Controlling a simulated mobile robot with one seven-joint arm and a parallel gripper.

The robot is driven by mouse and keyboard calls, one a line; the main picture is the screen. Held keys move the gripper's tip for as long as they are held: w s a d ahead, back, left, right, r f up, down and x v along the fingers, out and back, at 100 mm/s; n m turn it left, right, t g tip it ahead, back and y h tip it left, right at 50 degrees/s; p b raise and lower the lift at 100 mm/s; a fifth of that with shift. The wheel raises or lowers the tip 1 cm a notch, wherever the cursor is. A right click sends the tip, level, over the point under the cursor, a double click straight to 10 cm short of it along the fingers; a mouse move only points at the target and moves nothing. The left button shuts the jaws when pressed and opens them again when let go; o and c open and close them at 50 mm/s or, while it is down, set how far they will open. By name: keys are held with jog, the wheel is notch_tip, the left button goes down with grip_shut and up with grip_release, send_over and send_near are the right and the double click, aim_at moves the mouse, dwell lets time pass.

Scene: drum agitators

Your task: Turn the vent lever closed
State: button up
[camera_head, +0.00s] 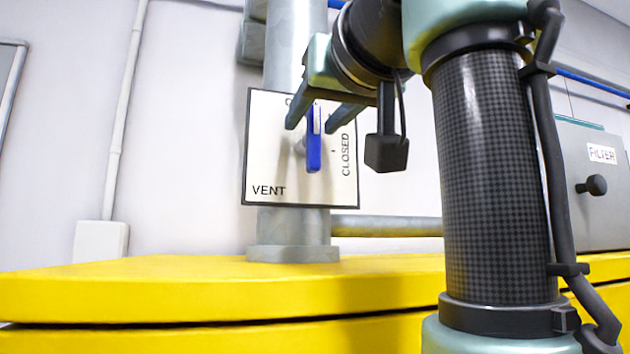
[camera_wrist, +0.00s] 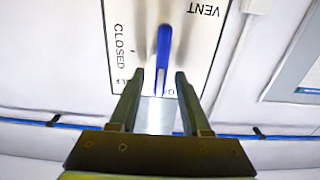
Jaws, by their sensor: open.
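The vent lever (camera_head: 314,150) has a blue handle and stands upright in front of a white plate (camera_head: 270,150). The plate reads VENT at lower left and CLOSED up its right side; the word at the top is mostly hidden by my gripper. The lever points toward that top word, not toward CLOSED. My gripper (camera_head: 313,121) is open, one finger on each side of the lever's upper part. The wrist view shows the scene inverted, with the blue lever (camera_wrist: 164,50) reaching between the spread fingertips (camera_wrist: 157,78). I see no clear contact with either finger.
The plate is on a grey vertical pipe (camera_head: 290,230) standing on a yellow top (camera_head: 200,285). A horizontal pipe (camera_head: 390,226) runs right from it. A grey box labelled FILTER (camera_head: 602,154), with a black knob (camera_head: 592,185), is at right. Space left of the plate looks clear.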

jog(key=shift+w+a+f, duration=0.15)
jog(key=shift+w+a, duration=0.05)
jog(key=shift+w, duration=0.4)
jog(key=shift+s, duration=0.15)
jog(key=shift+c, duration=0.8)
grip_shut()
jog(key=shift+d+m, duration=0.1)
jog(key=shift+m, duration=0.2)
jog(key=shift+w+d+f+m, duration=0.1)
jog(key=shift+d+f+m, duration=0.2)
jog(key=shift+m, duration=2.55)
jog(key=shift+w+d+f+m, duration=0.1)
jog(key=shift+d+f+m, duration=0.2)
jog(key=shift+m, duration=2.6)
jog(key=shift+d+f+m, duration=0.25)
jog(key=shift+d+m, duration=0.1)
jog(key=shift+m, duration=2.5)
